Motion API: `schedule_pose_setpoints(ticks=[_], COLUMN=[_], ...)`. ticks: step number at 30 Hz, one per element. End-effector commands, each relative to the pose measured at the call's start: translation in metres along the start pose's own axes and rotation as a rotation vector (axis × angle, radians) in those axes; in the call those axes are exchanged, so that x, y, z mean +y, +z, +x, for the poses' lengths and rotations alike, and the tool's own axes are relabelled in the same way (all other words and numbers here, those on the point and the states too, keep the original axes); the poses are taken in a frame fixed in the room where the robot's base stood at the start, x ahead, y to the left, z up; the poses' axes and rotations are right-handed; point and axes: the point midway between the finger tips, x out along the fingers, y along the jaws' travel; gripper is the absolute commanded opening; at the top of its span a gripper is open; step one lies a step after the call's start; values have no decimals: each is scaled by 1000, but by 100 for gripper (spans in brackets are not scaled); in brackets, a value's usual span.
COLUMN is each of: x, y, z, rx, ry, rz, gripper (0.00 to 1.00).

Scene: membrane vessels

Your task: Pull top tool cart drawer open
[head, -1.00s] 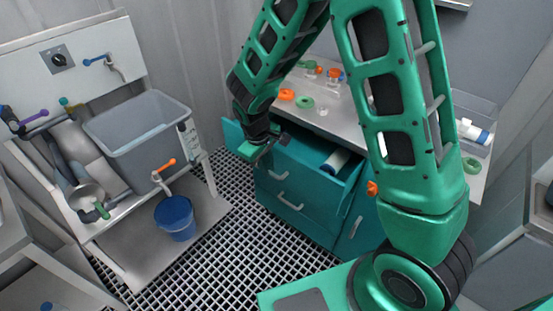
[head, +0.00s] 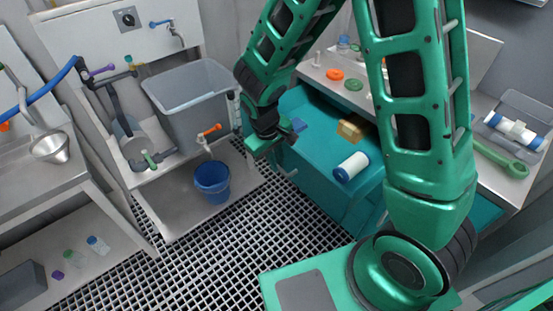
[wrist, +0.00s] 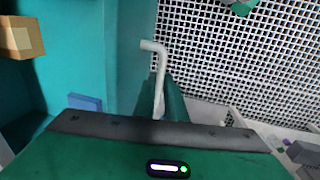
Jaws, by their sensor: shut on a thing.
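The teal top drawer (head: 318,140) of the tool cart stands open and shows its inside in the head view. In it lie a white cylinder with blue ends (head: 350,167), a tan block (head: 352,128) and a small blue item (head: 298,125). My gripper (head: 276,144) is at the drawer's front side. In the wrist view the pale bar handle (wrist: 158,62) runs down to my gripper's finger (wrist: 174,100), and my gripper is shut on it. The exact grip is partly hidden. The tan block (wrist: 20,38) and blue item (wrist: 85,102) also show there.
A blue bucket (head: 211,177) stands on a low shelf under a grey sink (head: 193,103) at left. Open grated floor (head: 240,240) lies between the shelves and the cart. My arm hides part of the cart.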

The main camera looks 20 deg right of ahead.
Motion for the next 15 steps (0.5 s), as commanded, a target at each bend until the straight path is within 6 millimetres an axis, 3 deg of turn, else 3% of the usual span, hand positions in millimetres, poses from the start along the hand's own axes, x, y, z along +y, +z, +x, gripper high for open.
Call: schedule_pose_setpoints(ticks=[5, 6, 8, 9, 15], x=[0, 0, 0, 0, 1], y=[-5, -5, -5, -5, -3], z=[-2, -2, -2, -2, -1], rx=[13, 14, 14, 12, 7], ry=[-1, -1, -1, -1, 0], rz=[1, 1, 1, 1, 1], gripper=[0, 13, 27, 29, 29])
